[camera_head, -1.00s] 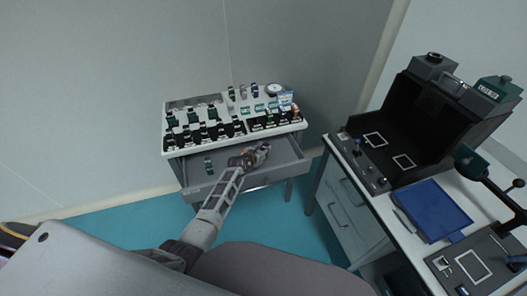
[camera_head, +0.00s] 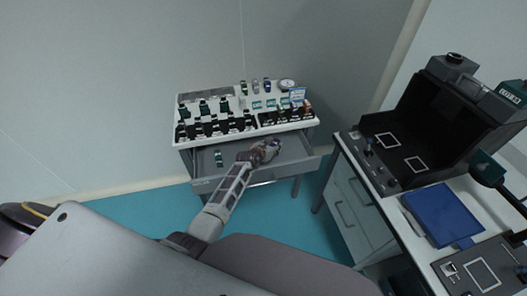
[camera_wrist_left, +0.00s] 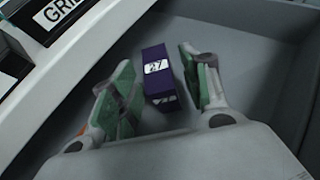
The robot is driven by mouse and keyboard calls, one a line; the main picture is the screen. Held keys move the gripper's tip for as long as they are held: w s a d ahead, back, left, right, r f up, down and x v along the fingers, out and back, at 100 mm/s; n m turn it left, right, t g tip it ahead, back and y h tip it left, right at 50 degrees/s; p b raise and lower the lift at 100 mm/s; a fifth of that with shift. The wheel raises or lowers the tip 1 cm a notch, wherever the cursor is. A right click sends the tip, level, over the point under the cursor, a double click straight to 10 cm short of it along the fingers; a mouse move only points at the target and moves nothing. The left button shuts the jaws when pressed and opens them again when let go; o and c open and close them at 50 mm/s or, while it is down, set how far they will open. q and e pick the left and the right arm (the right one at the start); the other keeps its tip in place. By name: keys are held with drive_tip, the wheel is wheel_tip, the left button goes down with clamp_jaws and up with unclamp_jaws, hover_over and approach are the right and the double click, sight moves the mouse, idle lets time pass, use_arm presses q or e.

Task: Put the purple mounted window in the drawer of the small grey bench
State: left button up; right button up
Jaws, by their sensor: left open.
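The small grey bench (camera_head: 186,141) stands by the wall with its drawer (camera_head: 238,157) pulled out. My left gripper (camera_head: 271,147) is over the right part of this drawer. In the left wrist view, the purple mounted window (camera_wrist_left: 162,78) is a dark purple block with a white label reading 27. It sits between the two spread fingers of my left gripper (camera_wrist_left: 158,92), with a gap visible on the right side. It appears to be inside the grey drawer (camera_wrist_left: 245,50); whether it touches the floor is hard to tell. In the head view the gripper hides it. My right gripper is not seen.
A small green-and-black mount (camera_head: 218,158) stands in the drawer's left part. Many dark mounts (camera_head: 215,124) and a round dial (camera_head: 287,85) crowd the bench top above the drawer. A second table (camera_head: 392,195) with a blue panel (camera_head: 442,214) stands to the right.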

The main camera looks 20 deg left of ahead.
use_arm(q)
drive_tip(key=shift+v, duration=1.05)
drive_tip(key=shift+p+v, duration=0.65)
drive_tip(key=shift+v, duration=3.9)
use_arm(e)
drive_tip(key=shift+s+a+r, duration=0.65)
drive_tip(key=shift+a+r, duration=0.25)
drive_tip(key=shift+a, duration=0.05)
use_arm(q)
drive_tip(key=shift+c, duration=0.2)
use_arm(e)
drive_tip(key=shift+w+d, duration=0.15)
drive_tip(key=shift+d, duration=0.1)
